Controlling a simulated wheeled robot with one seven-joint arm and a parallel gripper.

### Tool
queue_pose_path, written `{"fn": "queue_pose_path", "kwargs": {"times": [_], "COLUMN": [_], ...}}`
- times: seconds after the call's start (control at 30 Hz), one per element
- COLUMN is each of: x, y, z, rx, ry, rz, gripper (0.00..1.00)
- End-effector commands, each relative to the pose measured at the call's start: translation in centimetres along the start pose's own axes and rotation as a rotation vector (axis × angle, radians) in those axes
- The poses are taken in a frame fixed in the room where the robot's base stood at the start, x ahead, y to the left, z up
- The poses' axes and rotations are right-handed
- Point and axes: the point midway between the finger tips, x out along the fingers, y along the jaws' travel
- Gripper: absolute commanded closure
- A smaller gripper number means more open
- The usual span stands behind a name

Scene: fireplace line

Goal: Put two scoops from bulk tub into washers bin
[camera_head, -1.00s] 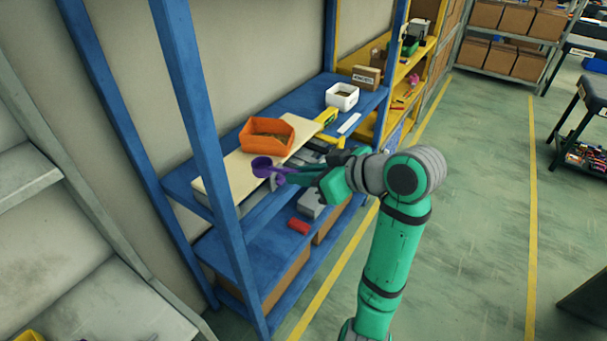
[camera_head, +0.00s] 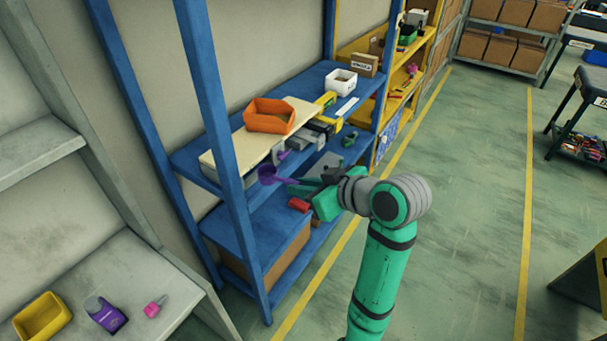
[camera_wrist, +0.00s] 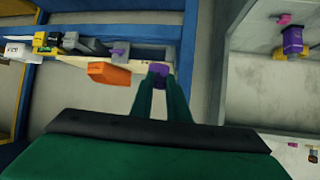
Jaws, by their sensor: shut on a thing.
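My gripper (camera_head: 314,186) is shut on the handle of a purple scoop (camera_head: 268,174), held in front of the blue shelf unit, just off the board's front edge. The scoop also shows between my fingertips in the wrist view (camera_wrist: 158,69); I cannot tell whether it holds anything. An orange tub (camera_head: 268,117) sits on a pale board on the upper shelf, above and behind the scoop. It also shows in the wrist view (camera_wrist: 110,73). A small white bin (camera_head: 341,84) with brownish contents stands farther right on that shelf. I cannot read which one is for washers.
The pale board (camera_head: 226,153) has grey and yellow things near its right end. A blue post (camera_head: 215,110) stands left of the scoop. A red block (camera_head: 298,204) lies below, near my gripper. A yellow bin (camera_head: 42,318) sits lower left.

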Motion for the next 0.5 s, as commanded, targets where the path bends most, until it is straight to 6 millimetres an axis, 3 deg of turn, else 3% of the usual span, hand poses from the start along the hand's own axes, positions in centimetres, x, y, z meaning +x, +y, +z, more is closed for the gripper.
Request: {"fn": "queue_pose_path", "kwargs": {"times": [0.17,0.5], "x": [1.7,6.5], "y": [-0.5,-1.6], "z": [3.0,12.0], "rx": [0.032,0.127], "ry": [-0.001,-0.005], "rz": [0.045,0.195], "gripper": [1.00,1.00]}}
